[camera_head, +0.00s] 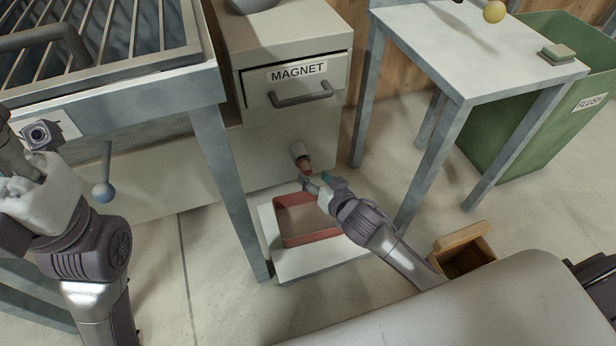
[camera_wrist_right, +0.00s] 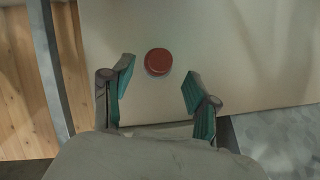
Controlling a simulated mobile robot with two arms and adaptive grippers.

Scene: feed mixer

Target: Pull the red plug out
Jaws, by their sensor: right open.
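The red plug (camera_head: 305,163) sits at the end of a short grey spout (camera_head: 299,149) on the front of the pale cabinet, below the magnet drawer. In the right wrist view the plug (camera_wrist_right: 158,62) appears as a round red disc. My right gripper (camera_head: 309,177) is just in front of the plug. In the right wrist view its two teal-padded fingers (camera_wrist_right: 157,85) are spread, with the plug a little beyond and between the tips; nothing is held. My left gripper (camera_head: 12,150) is only partly visible at the left edge, and its fingers are unclear.
A red-rimmed tray (camera_head: 312,238) sits on a low white platform (camera_head: 300,267) under the spout. A grey table leg (camera_head: 224,185) stands left of it. A small wooden box (camera_head: 461,238) is on the floor at right, near the side table (camera_head: 470,60) and green bin (camera_head: 560,120).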

